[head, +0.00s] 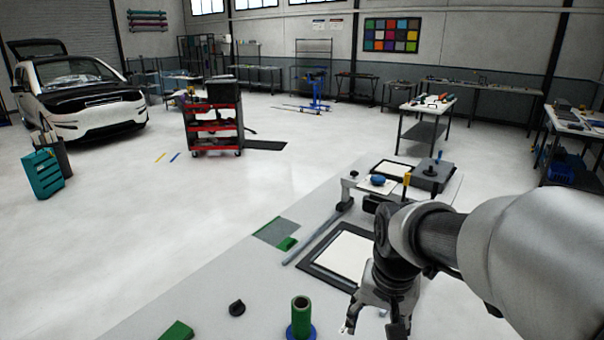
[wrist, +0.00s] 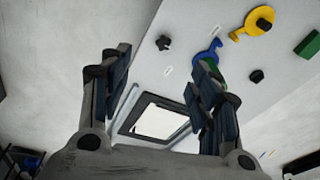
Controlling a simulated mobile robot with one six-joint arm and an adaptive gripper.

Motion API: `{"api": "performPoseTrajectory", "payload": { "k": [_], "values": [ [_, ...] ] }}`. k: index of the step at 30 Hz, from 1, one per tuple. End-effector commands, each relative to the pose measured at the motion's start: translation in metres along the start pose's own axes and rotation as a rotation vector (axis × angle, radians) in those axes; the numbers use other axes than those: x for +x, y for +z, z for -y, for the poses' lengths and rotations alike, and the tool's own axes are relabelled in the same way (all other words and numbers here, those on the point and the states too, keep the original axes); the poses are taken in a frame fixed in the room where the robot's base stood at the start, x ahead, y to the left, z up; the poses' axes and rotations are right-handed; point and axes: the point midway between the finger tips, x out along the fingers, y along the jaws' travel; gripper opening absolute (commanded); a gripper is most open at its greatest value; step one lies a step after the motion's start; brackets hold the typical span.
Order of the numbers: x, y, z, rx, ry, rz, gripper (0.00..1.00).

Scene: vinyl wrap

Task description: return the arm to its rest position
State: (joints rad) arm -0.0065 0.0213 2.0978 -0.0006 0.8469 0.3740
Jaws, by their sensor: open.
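My arm reaches in from the right of the head view. My gripper (head: 374,326) points down above the near part of the grey workbench (head: 225,272), in front of a black-framed white panel (head: 352,252). In the wrist view my gripper (wrist: 161,58) has its two fingers wide apart with nothing between them. The framed panel (wrist: 155,120) shows beyond and between the fingers there. The arm hides part of the bench's right side in the head view.
A green tube on a blue base (head: 301,318), a black knob (head: 237,308) and a green block (head: 177,331) are on the near bench. A clamp-like fixture (head: 347,190) stands farther back. A red tool cart (head: 214,128) stands on open floor beyond.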

Motion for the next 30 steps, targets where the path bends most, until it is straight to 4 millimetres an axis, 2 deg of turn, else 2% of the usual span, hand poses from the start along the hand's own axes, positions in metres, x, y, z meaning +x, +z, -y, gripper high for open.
{"api": "performPoseTrajectory", "payload": {
  "k": [1, 6, 12, 15, 21, 30],
  "values": [
    [-0.017, 0.014, -0.006, -0.031, -0.01, -0.028, 0.57],
    [-0.054, 0.065, -0.027, -0.152, -0.029, -0.101, 0.57],
    [-0.072, 0.12, -0.049, -0.28, -0.039, -0.181, 0.57],
    [-0.073, 0.139, -0.057, -0.325, -0.04, -0.208, 0.57],
    [-0.072, 0.154, -0.063, -0.364, -0.04, -0.23, 0.57],
    [-0.073, 0.154, -0.063, -0.365, -0.04, -0.23, 0.57]
  ]
}}
